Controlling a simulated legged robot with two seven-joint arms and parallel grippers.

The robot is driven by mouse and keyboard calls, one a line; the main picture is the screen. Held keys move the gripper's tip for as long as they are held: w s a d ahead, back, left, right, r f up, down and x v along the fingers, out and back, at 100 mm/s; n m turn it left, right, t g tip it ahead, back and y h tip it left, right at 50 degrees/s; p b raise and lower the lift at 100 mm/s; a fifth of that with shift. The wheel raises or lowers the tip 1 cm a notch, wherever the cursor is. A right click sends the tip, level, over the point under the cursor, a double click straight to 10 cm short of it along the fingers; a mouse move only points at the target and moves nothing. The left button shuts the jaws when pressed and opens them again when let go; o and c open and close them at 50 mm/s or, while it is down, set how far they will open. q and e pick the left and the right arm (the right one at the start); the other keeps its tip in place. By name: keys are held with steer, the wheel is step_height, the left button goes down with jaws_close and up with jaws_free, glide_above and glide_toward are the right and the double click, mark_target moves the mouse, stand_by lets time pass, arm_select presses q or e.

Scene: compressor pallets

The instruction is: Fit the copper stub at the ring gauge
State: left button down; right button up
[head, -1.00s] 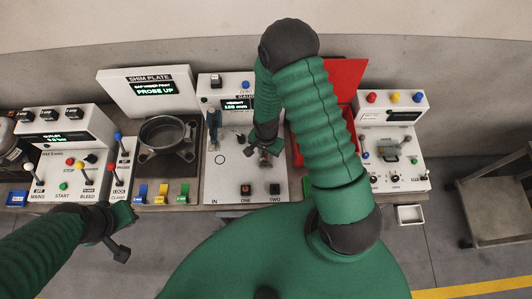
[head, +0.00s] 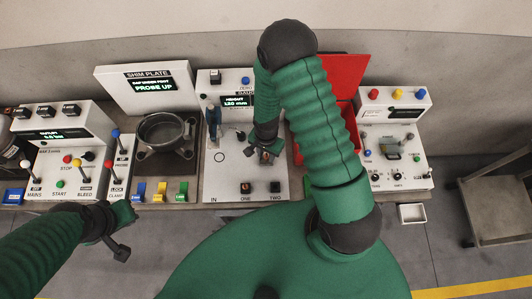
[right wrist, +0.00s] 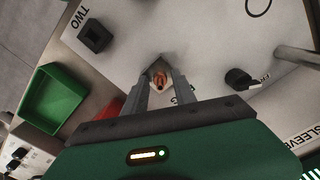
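The copper stub (right wrist: 160,80) shows in the right wrist view as a small copper-coloured piece between the fingertips of my right gripper (right wrist: 160,84). The fingers are close together on its two sides. In the head view my right gripper (head: 266,155) is over the white gauge panel (head: 230,178), right of a printed black circle (head: 219,157). The circle partly shows in the right wrist view. I cannot tell which part is the ring gauge. My left gripper (head: 122,228) is at the lower left, in front of the bench and apart from it; its fingers are unclear.
A dark round fixture (head: 162,132) stands left of the panel. A red open bin (head: 343,80) is behind my right arm. A green tray (right wrist: 54,98) shows in the right wrist view. Black buttons (right wrist: 95,36) and a black knob (right wrist: 240,80) stand up from the panel.

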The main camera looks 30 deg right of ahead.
steer(key=shift+o, duration=0.8)
step_height(320, 180, up, 17)
steer(key=b, duration=0.1)
steer(key=shift+f, duration=0.15)
